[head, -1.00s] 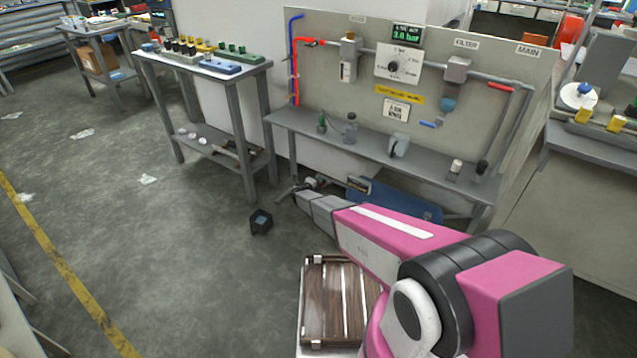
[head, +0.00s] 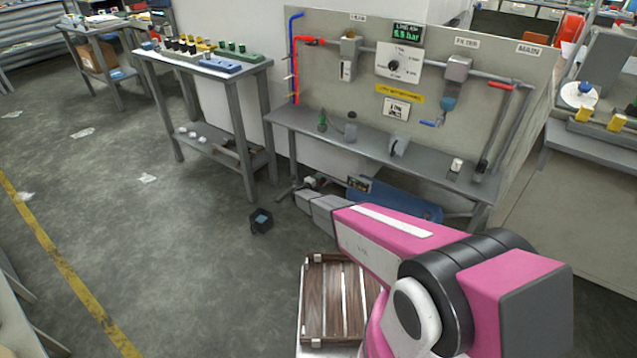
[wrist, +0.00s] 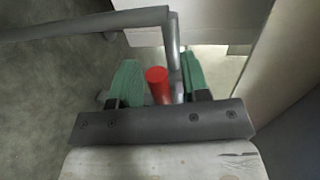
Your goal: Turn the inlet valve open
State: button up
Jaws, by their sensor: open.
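In the wrist view my gripper (wrist: 160,66) is open, with two green finger pads apart. A red cylindrical handle (wrist: 158,86) shows between them, apparently not squeezed; its contact with either pad is unclear. A grey upright post (wrist: 172,45) stands just behind it. I cannot tell for sure that this handle is the inlet valve. In the head view my arm reaches low toward the left end of the bench, and my fingers are too small or hidden to make out there. A blue tank (head: 405,202) lies under the bench.
The grey bench (head: 425,173) carries several small items below a pipe panel (head: 450,125) with red handles and a green display (head: 407,34). A side table (head: 215,72) stands left. A small dark box (head: 261,221) is on the floor.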

jog(key=v, duration=1)
jog(key=shift+s, duration=0.2)
